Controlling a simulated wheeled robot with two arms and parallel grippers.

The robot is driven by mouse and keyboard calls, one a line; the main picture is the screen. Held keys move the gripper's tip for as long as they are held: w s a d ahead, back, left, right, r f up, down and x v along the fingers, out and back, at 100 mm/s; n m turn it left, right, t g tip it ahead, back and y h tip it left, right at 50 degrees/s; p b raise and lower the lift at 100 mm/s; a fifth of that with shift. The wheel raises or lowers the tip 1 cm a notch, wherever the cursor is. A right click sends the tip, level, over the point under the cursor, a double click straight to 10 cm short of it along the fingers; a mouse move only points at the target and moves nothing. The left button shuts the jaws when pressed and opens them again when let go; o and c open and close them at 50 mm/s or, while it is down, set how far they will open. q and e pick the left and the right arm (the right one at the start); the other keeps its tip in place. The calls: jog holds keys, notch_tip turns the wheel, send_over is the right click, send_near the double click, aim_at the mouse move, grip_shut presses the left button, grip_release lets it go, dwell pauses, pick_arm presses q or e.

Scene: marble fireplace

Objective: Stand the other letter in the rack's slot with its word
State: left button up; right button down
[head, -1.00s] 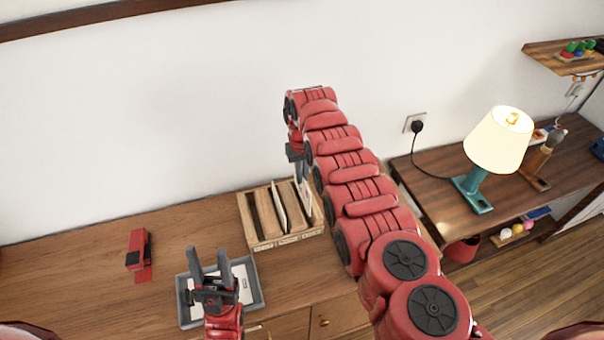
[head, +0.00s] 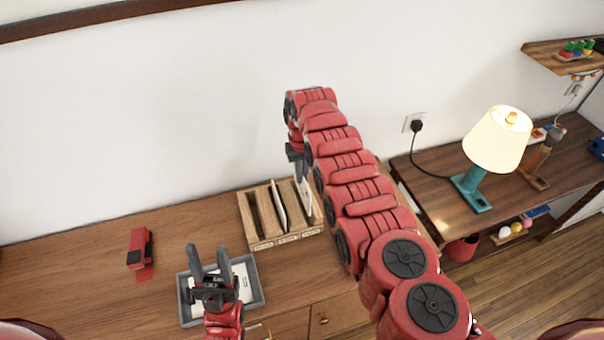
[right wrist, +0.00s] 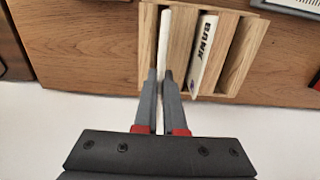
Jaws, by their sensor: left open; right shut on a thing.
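The wooden letter rack (head: 264,243) stands on the sideboard against the wall, with small labels on its front too small to read. My right gripper (right wrist: 160,88) is shut on a white letter (right wrist: 164,42), which stands on edge within the rack's end slot, at the right in the head view. Whether it touches the slot's bottom is hidden. Another letter (right wrist: 204,56), marked BANK, stands tilted in a neighbouring slot; it also shows in the head view (head: 279,206). My left gripper (head: 211,258) is open and empty above the grey tray (head: 190,316).
White paper (head: 243,283) lies in the tray. A red and black object (head: 139,250) lies on the sideboard at left. A lamp (head: 495,145) stands on the desk at right. The sideboard (head: 90,300) is clear around the tray's left side.

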aim_at(302, 191)
jog(key=shift+f, duration=0.2)
jog(key=shift+f+b, duration=0.75)
jog(key=shift+b, duration=0.1)
jog(key=shift+f, duration=0.2)
jog(key=shift+f+b, duration=0.65)
jog(key=shift+b, duration=0.15)
jog(key=shift+f+b, duration=0.3)
jog(key=shift+f+b, duration=1.6)
jog(key=shift+f, duration=0.05)
jog(key=c, duration=0.9)
grip_release()
